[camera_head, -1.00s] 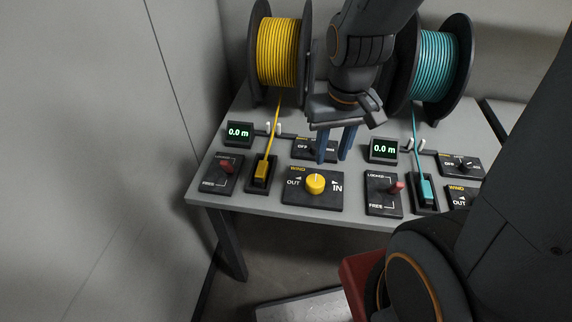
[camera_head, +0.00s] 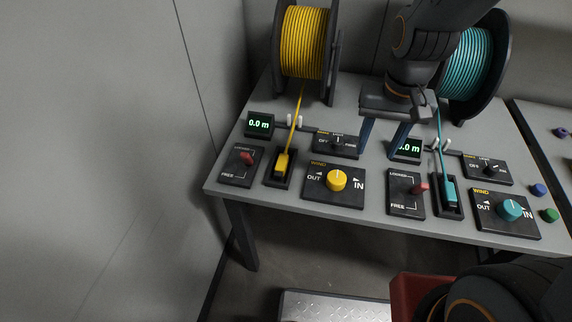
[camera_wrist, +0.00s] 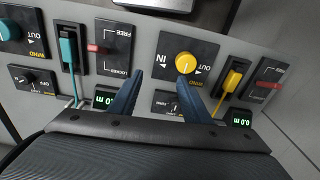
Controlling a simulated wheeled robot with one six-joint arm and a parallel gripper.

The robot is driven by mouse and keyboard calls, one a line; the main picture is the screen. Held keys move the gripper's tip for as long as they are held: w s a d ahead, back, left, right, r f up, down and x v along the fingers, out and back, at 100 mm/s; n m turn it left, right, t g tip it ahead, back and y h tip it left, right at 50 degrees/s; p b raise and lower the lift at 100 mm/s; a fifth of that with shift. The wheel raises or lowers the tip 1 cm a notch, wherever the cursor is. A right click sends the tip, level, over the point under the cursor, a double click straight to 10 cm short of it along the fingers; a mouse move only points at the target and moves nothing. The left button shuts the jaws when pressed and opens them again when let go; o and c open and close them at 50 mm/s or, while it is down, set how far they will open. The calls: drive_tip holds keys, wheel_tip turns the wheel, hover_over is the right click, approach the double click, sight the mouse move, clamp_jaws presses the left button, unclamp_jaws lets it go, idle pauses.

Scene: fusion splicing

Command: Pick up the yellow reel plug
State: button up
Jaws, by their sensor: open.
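The yellow reel plug (camera_head: 282,163) sits in a black holder (camera_head: 279,180) at the left of the table, with its yellow cable running up to the yellow reel (camera_head: 305,42). In the wrist view the yellow plug (camera_wrist: 232,80) is at the right, beside the yellow wind knob (camera_wrist: 186,63). My gripper (camera_head: 382,154) is open and empty, pointing down over the table to the right of the plug. In the wrist view its two blue fingers (camera_wrist: 159,86) are spread apart, with the plug outside them to the right.
A yellow wind knob (camera_head: 337,180) and a red-handled lock switch (camera_head: 247,158) flank the plug. A teal plug (camera_head: 449,192), a teal knob (camera_head: 509,209) and a teal reel (camera_head: 470,62) are on the right. A small display (camera_head: 260,124) stands behind the lock switch.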

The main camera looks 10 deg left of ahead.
drive_tip(key=w+a+f, duration=0.2)
drive_tip(key=w+a, duration=0.2)
drive_tip(key=a, duration=0.6)
approach(281, 165)
drive_tip(key=shift+w+f+m+g, duration=0.15)
drive_tip(key=shift+w+m+g, duration=0.15)
drive_tip(key=shift+w+g, duration=0.15)
drive_tip(key=shift+a+f, duration=0.25)
drive_tip(key=shift+a, duration=0.1)
drive_tip(key=shift+f, duration=0.35)
drive_tip(key=shift+d+f+p, duration=0.2)
drive_tip(key=shift+f+p, duration=1.2)
drive_tip(key=shift+f, duration=1.95)
drive_tip(key=shift+c, duration=0.5)
clamp_jaws()
